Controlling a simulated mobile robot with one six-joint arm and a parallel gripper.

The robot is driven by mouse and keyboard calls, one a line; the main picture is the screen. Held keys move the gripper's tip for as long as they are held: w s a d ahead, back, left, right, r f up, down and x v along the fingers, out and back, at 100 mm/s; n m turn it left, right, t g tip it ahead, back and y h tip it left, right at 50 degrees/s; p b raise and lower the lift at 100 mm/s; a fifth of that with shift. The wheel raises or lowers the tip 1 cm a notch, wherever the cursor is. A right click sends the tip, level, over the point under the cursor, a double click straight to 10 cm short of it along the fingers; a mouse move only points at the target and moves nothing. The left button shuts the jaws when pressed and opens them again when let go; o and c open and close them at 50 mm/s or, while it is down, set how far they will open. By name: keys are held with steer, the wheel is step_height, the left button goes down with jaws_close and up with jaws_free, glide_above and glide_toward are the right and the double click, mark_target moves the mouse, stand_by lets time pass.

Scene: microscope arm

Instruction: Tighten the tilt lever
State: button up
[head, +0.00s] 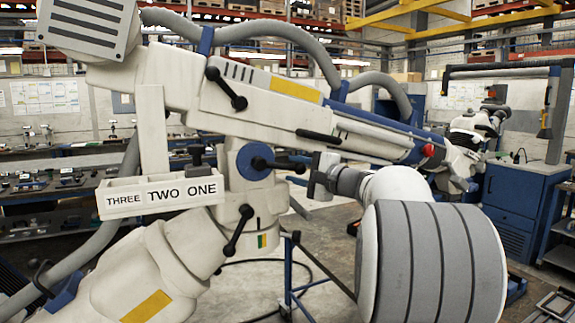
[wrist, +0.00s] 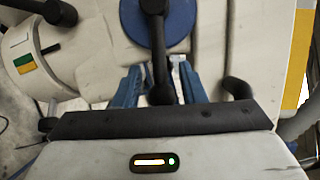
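The black lever on the round blue hub (head: 244,161), most likely the tilt lever (head: 280,164), points right toward my gripper (head: 303,172) in the head view. In the wrist view the lever (wrist: 158,60) hangs down from the blue hub (wrist: 180,22), its rounded knob close to my gripper's dark front edge. My gripper (wrist: 158,76) has blue fingers, one on each side of the lever. They are open, with a visible gap to the lever on both sides. No grip on it shows.
Another black lever (head: 238,230) sits below the hub and one (head: 226,88) above left. A white tray (head: 160,196) marked THREE TWO ONE hangs at left. Grey cables loop overhead. A blue cabinet (head: 520,205) stands at right, and workbenches line the back.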

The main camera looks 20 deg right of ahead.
mark_target(290, 168)
steer(key=shift+p+x, duration=0.35)
steer(key=shift+x, duration=1.35)
steer(key=shift+c, duration=0.3)
jaws_close()
